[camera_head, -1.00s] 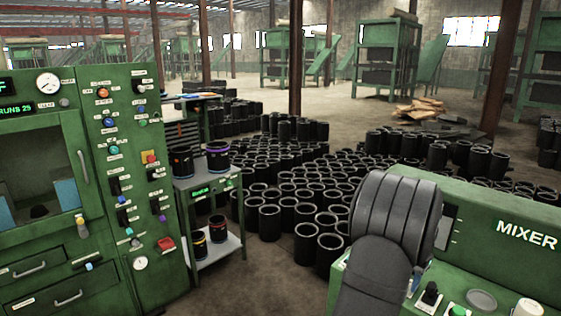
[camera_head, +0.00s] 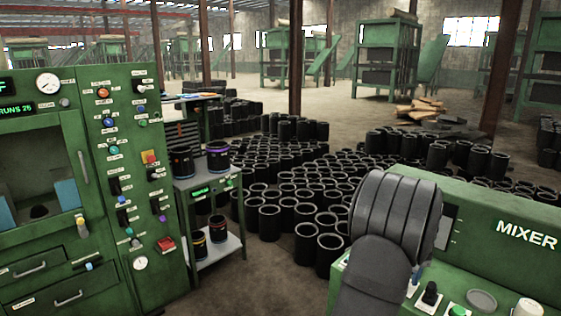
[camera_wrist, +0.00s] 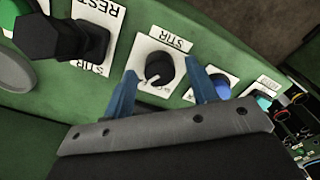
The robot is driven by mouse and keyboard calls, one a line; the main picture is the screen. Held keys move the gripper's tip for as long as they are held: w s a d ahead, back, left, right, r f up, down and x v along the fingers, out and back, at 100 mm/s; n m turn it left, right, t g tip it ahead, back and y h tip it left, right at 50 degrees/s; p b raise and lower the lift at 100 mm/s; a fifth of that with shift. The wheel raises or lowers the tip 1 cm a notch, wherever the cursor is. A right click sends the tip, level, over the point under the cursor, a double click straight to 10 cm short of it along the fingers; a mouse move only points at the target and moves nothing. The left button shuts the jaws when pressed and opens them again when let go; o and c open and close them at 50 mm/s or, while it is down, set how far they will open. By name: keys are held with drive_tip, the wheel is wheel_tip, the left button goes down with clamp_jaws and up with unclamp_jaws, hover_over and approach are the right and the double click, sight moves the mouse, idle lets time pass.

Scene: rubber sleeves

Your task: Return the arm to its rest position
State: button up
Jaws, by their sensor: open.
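My gripper (camera_wrist: 162,80) is open, with its two blue fingers apart and nothing held. In the wrist view a black round knob (camera_wrist: 159,70) on a white plate marked STIR shows between the fingertips; I cannot tell how far beyond them it lies. In the head view my dark grey arm is bent over the left end of the green mixer panel (camera_head: 480,215). Only a bit of blue finger shows there, and my arm hides the rest of the gripper.
A black lever (camera_wrist: 90,38) stands beside the knob on the panel, and a blue button (camera_wrist: 221,87) is close to the right finger. Many black sleeves (camera_head: 305,243) stand on the floor behind. A green control cabinet (camera_head: 130,180) and a small cart (camera_head: 207,190) are at left.

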drive_tip(key=shift+n, duration=0.3)
drive_tip(key=shift+r, duration=0.95)
